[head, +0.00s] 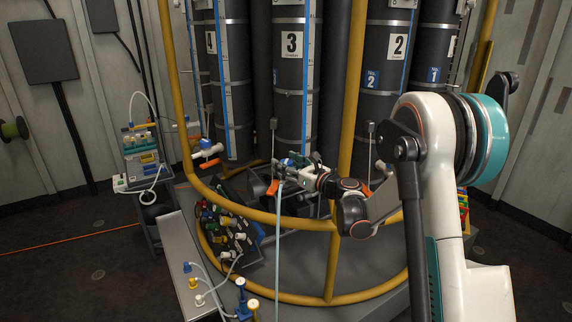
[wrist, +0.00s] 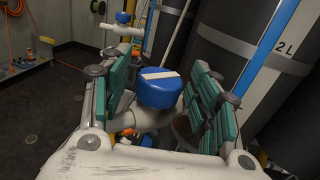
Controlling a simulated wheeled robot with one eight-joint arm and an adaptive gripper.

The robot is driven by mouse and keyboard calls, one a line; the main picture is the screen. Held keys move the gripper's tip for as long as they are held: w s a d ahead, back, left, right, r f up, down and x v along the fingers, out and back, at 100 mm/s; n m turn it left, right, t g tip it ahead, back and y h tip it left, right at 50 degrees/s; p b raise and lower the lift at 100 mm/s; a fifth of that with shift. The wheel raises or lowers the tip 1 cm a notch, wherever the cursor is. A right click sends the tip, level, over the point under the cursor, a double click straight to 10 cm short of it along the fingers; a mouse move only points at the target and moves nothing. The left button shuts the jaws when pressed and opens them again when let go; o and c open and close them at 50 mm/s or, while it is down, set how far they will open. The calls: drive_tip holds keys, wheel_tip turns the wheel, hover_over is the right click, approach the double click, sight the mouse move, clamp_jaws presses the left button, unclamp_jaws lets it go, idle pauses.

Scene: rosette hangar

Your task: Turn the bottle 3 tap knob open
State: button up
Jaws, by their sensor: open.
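Bottle 3 (head: 291,90) is a tall dark cylinder with a white "3" label, standing behind the yellow rail in the head view. Its tap knob (wrist: 160,91) looks to be the blue round cap with a white bar across its top, on a pale pipe in the wrist view. My gripper (wrist: 162,80) is open, with one green-padded finger left of the knob and the other right of it. I cannot tell whether either pad touches it. In the head view my gripper (head: 292,174) is low in front of bottle 3, and the knob is small there.
A yellow rail (head: 275,218) curves around the bottles, in front of my gripper. Another tap with an orange handle (head: 207,149) is to the left. A second blue knob (wrist: 123,18) shows farther off in the wrist view. A grey bench (head: 188,262) stands front left.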

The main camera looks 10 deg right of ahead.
drive_tip(key=v, duration=1.1)
drive_tip(key=shift+s+d, duration=0.2)
drive_tip(key=shift+s, duration=0.05)
